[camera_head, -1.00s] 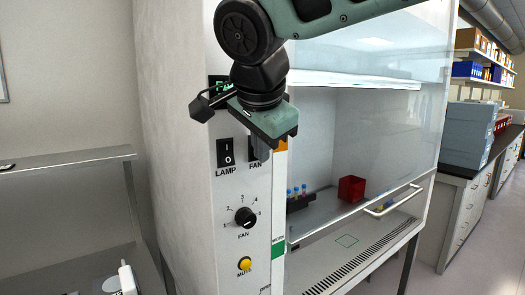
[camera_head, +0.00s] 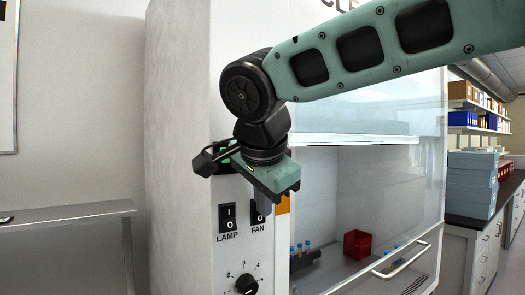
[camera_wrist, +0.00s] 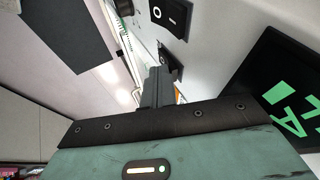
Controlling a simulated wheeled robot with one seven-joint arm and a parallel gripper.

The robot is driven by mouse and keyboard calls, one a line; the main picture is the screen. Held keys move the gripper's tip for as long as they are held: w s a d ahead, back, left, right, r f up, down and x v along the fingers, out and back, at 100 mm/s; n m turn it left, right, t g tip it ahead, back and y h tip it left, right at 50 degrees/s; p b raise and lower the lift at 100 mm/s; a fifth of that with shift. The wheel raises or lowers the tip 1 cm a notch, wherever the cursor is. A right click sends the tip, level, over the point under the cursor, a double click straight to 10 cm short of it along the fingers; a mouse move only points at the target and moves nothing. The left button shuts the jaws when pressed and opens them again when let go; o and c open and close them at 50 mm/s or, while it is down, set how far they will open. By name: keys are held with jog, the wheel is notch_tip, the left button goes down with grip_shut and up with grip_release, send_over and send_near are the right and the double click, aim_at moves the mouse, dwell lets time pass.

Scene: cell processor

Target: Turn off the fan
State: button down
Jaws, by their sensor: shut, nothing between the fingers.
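The black fan rocker switch (camera_head: 256,218), labelled FAN, is on the cabinet's white control panel, right of the lamp switch (camera_head: 228,217). My gripper (camera_head: 265,208) is shut and empty, pointing down in front of the fan switch and covering part of it. In the wrist view the fingers (camera_wrist: 155,88) reach toward the fan switch (camera_wrist: 171,62), which is partly hidden beside their tips. I cannot tell whether the fingers touch it or which way it is tipped. The lamp switch also shows in the wrist view (camera_wrist: 172,15) with its O and I marks.
A numbered fan dial (camera_head: 246,286) sits below the switches. A green-lit display (camera_wrist: 285,100) lies close to my gripper. The cabinet's glass front is to the right, with a red box (camera_head: 357,244) and a tube rack (camera_head: 304,259) inside.

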jog(key=b+v, duration=0.2)
jog(key=v, duration=1.5)
notch_tip(320, 180, down, 14)
jog(key=s+n+g+b, duration=0.1)
jog(key=n+g+b, duration=0.1)
jog(key=n, duration=0.5)
jog(key=s+d+f+n+g, duration=0.1)
jog(key=s+d+f+n, duration=0.2)
jog(key=f, duration=0.7)
jog(key=s+d+f+n+g+b, duration=0.1)
jog(key=s+d+f+n, duration=0.3)
jog(key=f, duration=0.6)
jog(key=s+d+f+n+g+y, duration=0.1)
jog(key=s+d+f+n, duration=0.3)
jog(key=f, duration=0.6)
jog(key=s+d+g, duration=0.1)
jog(key=s+d, duration=0.1)
jog(key=s, duration=0.1)
jog(key=shift+d+g, duration=0.25)
jog(key=shift+g, duration=0.15)
